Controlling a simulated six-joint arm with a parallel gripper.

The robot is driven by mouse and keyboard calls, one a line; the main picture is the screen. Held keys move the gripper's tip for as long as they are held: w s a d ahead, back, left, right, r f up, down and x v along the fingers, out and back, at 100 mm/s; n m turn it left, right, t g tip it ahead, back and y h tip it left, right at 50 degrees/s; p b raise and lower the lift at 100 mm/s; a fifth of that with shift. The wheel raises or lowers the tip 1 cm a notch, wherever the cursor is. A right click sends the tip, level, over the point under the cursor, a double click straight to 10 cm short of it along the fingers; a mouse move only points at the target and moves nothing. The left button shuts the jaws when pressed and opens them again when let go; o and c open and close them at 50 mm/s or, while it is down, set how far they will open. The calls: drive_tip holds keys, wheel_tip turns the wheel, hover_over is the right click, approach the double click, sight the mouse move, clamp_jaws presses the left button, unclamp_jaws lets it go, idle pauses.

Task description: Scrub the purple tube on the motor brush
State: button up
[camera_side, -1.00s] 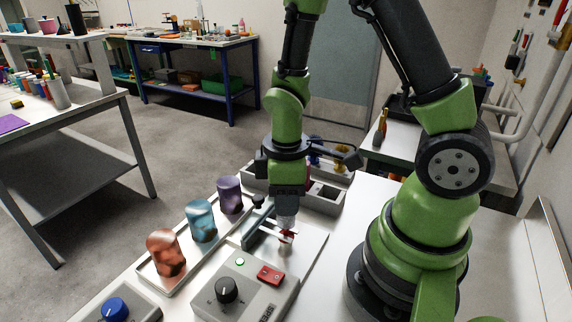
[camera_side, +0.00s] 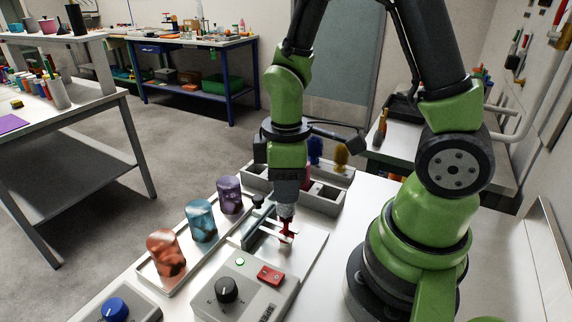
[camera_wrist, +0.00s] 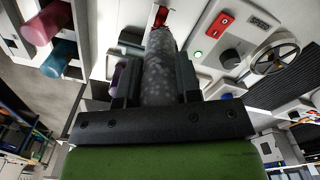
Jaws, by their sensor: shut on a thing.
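The purple tube (camera_side: 230,195), with mottled marks, stands upright at the far end of the tray, beyond the teal tube (camera_side: 202,221) and the orange-red tube (camera_side: 166,252). It also shows in the wrist view (camera_wrist: 119,78), partly behind a jaw. My gripper (camera_side: 288,193) is right of the tray, pointing down. In the wrist view its jaws (camera_wrist: 160,85) are shut on a grey speckled tube (camera_wrist: 160,62). A red brush-like piece (camera_side: 287,229) is just below the held tube. It also shows beyond the tube's end in the wrist view (camera_wrist: 161,16). I cannot tell whether they touch.
A control box with a black knob (camera_side: 226,290), red switch (camera_side: 271,274) and green lamp (camera_side: 239,262) stands in front. A compartment rack (camera_side: 328,201) lies behind my gripper, with a blue brush (camera_side: 315,150) and yellow brush (camera_side: 340,156).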

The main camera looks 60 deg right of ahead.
drive_tip(key=shift+r, duration=2.9)
